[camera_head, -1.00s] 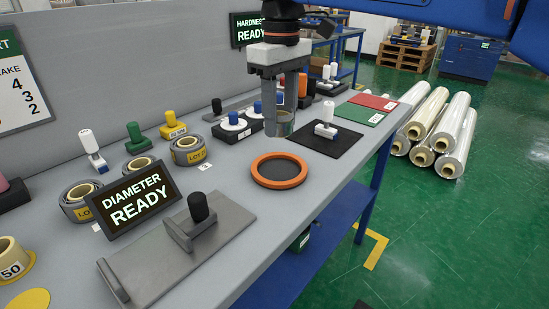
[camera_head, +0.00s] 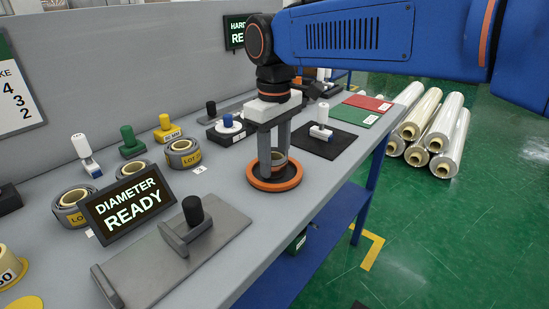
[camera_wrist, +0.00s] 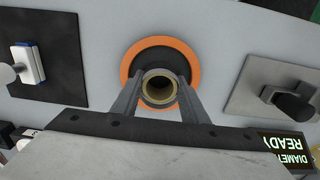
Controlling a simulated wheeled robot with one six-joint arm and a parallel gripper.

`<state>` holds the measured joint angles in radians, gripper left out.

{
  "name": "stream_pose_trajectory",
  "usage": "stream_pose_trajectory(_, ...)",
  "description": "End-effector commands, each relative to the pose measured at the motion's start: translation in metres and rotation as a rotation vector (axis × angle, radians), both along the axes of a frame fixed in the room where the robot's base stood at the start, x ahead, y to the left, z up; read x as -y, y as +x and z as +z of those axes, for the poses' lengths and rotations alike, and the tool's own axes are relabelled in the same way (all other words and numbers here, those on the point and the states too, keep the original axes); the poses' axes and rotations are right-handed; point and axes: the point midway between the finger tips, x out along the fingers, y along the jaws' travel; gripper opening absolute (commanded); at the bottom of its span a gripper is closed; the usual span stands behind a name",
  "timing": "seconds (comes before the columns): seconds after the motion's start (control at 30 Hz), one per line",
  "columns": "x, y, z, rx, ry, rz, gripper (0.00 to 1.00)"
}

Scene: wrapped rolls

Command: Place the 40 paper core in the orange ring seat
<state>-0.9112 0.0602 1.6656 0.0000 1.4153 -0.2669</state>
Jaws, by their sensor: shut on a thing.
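The paper core (camera_head: 279,158) is a short tube with a tan rim, held upright between the two fingers of my gripper (camera_head: 273,166). No number is readable on it. The orange ring seat (camera_head: 292,183) lies on the grey bench with a dark centre, directly below the core. In the wrist view the core's tan rim (camera_wrist: 159,101) shows between the fingertips, against the dark centre inside the orange ring (camera_wrist: 193,62). The core sits slightly toward the near side of the ring there. I cannot tell whether its bottom touches the seat.
A dark mat (camera_head: 337,144) with a white-handled tool lies right of the ring. A grey fixture with a black knob (camera_head: 193,209) and the diameter display (camera_head: 130,200) stand to the left. Wrapped rolls (camera_head: 436,128) lie on the floor beyond the bench.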

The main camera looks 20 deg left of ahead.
Motion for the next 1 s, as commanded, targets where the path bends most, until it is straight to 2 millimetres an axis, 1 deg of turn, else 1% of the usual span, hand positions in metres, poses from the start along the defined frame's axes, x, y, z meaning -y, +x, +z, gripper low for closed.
stream_pose_trajectory(0.23, 0.000, 0.000, -0.002, 0.000, 0.000, 0.000, 0.17)
stream_pose_trajectory(0.27, 0.000, 0.000, -0.002, 0.000, 0.000, 0.000, 0.45)
stream_pose_trajectory(0.3, 0.000, 0.000, -0.002, 0.000, 0.000, 0.000, 0.54)
stream_pose_trajectory(0.33, 0.000, 0.000, -0.002, 0.000, 0.000, 0.000, 0.59)
stream_pose_trajectory(0.6, 0.000, 0.000, -0.002, 0.000, 0.000, 0.000, 0.59)
stream_pose_trajectory(0.73, 0.000, 0.000, 0.004, 0.000, 0.000, 0.000, 0.59)
stream_pose_trajectory(0.87, 0.000, 0.000, 0.021, 0.002, 0.001, 0.000, 0.59)
stream_pose_trajectory(1.0, -0.001, 0.000, 0.047, 0.002, 0.002, 0.000, 0.59)
